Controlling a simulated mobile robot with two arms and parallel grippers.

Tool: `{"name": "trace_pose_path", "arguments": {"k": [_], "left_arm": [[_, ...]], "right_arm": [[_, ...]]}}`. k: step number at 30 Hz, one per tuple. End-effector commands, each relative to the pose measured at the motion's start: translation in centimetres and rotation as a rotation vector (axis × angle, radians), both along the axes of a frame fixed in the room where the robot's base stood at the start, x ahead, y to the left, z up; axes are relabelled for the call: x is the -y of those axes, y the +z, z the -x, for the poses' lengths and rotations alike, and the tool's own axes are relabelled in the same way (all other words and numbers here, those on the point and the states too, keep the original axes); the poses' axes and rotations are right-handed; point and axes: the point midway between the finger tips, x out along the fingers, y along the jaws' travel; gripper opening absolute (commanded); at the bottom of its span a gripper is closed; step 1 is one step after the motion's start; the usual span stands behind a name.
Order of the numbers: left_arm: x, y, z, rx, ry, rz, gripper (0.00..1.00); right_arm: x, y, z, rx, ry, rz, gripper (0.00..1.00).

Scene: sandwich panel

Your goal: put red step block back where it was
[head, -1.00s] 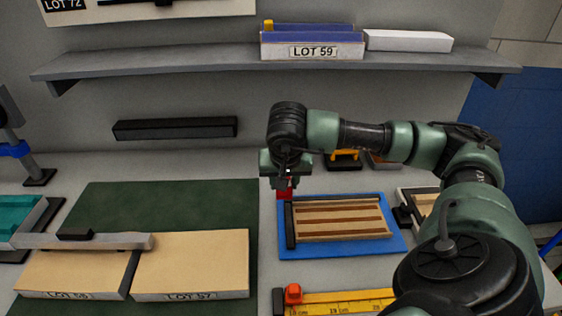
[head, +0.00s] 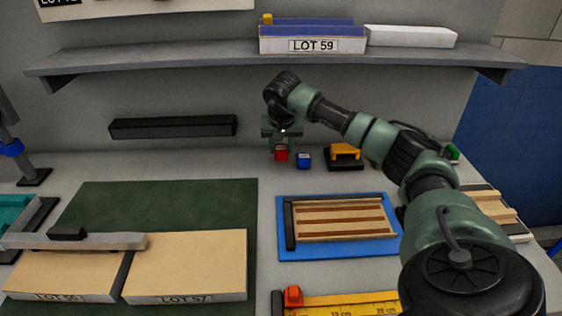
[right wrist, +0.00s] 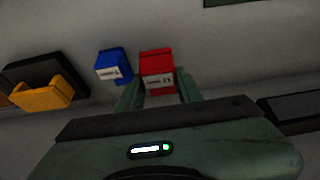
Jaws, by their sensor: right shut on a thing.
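The red step block (head: 281,154) is a small red block with a pale label, at the back of the bench. My right gripper (head: 281,145) is shut on it and points down there. In the right wrist view the red block (right wrist: 157,68) shows between the two fingers of my right gripper (right wrist: 158,88), its label facing the camera. A similar blue block (head: 304,161) stands just to its right in the head view, with a small gap. I cannot tell whether the red block touches the bench. My left gripper is not in view.
A yellow-handled item on a black base (head: 345,157) stands right of the blue block. A blue tray (head: 340,250) with wooden strips lies in front, with a yellow ruler (head: 350,304) nearer. A black bar (head: 173,127) is on the wall at left, below the shelf (head: 200,62).

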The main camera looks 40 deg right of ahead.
Motion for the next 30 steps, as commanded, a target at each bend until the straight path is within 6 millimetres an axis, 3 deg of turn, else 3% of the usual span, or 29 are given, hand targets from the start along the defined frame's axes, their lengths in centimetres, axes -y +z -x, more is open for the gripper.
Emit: {"name": "trace_pose_path", "arguments": {"k": [10, 24, 25, 27, 30], "left_arm": [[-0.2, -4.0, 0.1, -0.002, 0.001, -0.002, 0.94], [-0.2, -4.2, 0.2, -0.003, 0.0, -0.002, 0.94], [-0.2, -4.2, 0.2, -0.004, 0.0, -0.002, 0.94], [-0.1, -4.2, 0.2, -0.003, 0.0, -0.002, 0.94], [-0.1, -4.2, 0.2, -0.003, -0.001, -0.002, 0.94]], "right_arm": [[-0.1, -4.2, 0.0, 0.0, 0.0, -0.001, 0.0], [0.5, -4.3, -0.6, -0.001, 0.0, -0.001, 0.0], [0.5, -4.3, -0.6, 0.0, 0.0, -0.001, 0.39], [0.5, -4.3, -0.6, 0.0, 0.0, -0.001, 0.58], [0.5, -4.3, -0.6, 0.0, -0.001, -0.002, 0.58]]}}
